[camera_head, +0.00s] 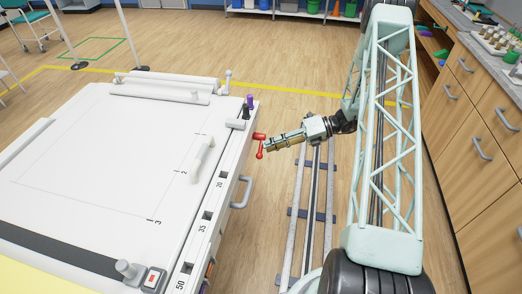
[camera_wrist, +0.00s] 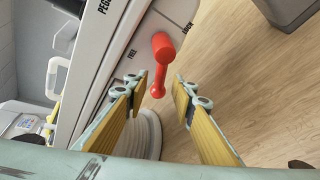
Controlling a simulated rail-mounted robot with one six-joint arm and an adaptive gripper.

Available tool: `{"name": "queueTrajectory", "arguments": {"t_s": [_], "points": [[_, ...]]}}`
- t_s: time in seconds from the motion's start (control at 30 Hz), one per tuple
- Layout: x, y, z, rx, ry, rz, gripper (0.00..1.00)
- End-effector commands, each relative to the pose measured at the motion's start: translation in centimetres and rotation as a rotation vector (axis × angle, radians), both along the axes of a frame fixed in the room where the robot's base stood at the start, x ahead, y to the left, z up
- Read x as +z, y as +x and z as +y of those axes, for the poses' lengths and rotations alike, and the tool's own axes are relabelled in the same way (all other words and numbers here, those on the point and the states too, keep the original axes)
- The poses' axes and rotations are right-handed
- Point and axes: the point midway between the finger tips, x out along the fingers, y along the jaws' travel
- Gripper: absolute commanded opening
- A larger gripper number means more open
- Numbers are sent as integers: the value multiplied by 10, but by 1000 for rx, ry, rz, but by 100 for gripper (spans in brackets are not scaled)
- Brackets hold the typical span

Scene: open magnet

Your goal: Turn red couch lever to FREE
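The red couch lever (camera_head: 260,144) is on the right side of the white couch (camera_head: 70,140), near its far right corner. In the wrist view the red lever (camera_wrist: 161,62) has a thick end by the panel and a thin arm with a rounded tip. The label FREE (camera_wrist: 132,53) is to its left and LOCK (camera_wrist: 187,29) to its right. The arm points down in the picture, directly at neither label. My gripper (camera_wrist: 160,80) is open, with the lever's rounded tip between its yellow-padded fingers and gaps visible on both sides. My gripper (camera_head: 268,147) also shows in the head view, beside the lever.
A grey side handle (camera_head: 241,192) sticks out from the couch nearer the camera. Black and purple knobs (camera_head: 249,104) stand at the couch's corner beyond the lever. Floor rails (camera_head: 308,215) run beside the couch. Wooden drawers (camera_head: 480,130) line the right.

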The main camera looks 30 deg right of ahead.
Motion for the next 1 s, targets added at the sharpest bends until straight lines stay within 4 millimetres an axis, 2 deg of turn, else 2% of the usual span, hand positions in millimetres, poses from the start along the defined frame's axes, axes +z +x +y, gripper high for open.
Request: {"name": "queueTrajectory", "arguments": {"t_s": [0.2, 0.4, 0.83, 1.0], "points": [[-10, 10, 23, 1, 1, 0, 24], [-15, 16, 36, 0, 0, 0, 24], [-16, 18, 39, 0, 0, 0, 24], [-16, 18, 39, 0, 0, 0, 10]]}}
